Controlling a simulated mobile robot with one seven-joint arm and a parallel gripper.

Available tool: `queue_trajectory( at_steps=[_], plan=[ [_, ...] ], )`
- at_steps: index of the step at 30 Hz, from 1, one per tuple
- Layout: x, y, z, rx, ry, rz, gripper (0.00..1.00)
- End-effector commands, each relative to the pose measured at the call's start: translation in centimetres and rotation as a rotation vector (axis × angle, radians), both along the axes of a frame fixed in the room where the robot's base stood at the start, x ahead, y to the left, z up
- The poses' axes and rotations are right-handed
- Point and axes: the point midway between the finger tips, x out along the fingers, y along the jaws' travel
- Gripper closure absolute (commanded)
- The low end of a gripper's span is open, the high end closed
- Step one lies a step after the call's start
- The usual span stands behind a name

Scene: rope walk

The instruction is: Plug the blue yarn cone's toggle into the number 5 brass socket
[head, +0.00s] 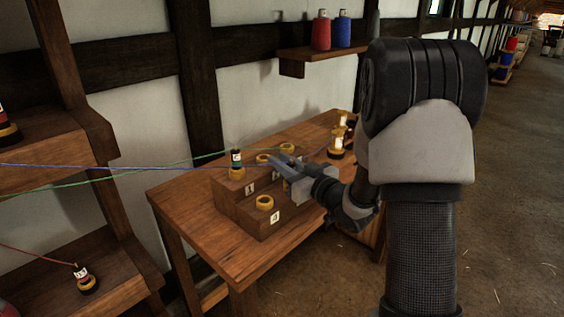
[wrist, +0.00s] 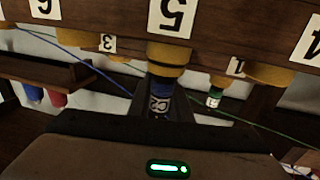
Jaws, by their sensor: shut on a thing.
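My gripper (head: 283,163) reaches over the stepped wooden socket block (head: 232,203). Its jaws are shut on a dark toggle (wrist: 161,88) with a blue band and a white label, from which a blue line seems to run. In the wrist view, which is upside down, the toggle lines up with the number 5 brass socket (wrist: 168,54) under the 5 label (wrist: 170,17). Its dark end meets or overlaps the socket rim; I cannot tell how deep it sits. The head view hides the held toggle behind my gripper. A blue yarn cone (head: 343,32) stands on the wall shelf.
A green-banded toggle (head: 237,158) stands in the number 1 socket, its green line running left. The number 4 socket (head: 264,202) is empty. Other toggles (head: 336,146) stand at the bench's right. A red-lined toggle (head: 85,278) is on the lower left shelf.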

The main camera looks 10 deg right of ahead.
Motion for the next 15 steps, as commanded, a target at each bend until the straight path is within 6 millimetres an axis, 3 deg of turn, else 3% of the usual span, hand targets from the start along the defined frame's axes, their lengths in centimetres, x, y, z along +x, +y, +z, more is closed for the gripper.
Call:
queue_trajectory(
  at_steps=[4,5,6,15],
  plan=[
    [0.0,-0.01,-0.4,0.0,0.0,0.0,1.0],
    [0.0,-0.01,-0.36,0.0,0.0,0.0,0.8],
    [0.0,0.0,-0.29,0.0,0.0,0.0,0.74],
    [-0.08,-0.05,-0.33,0.0,0.0,0.0,0.74]
  ],
)
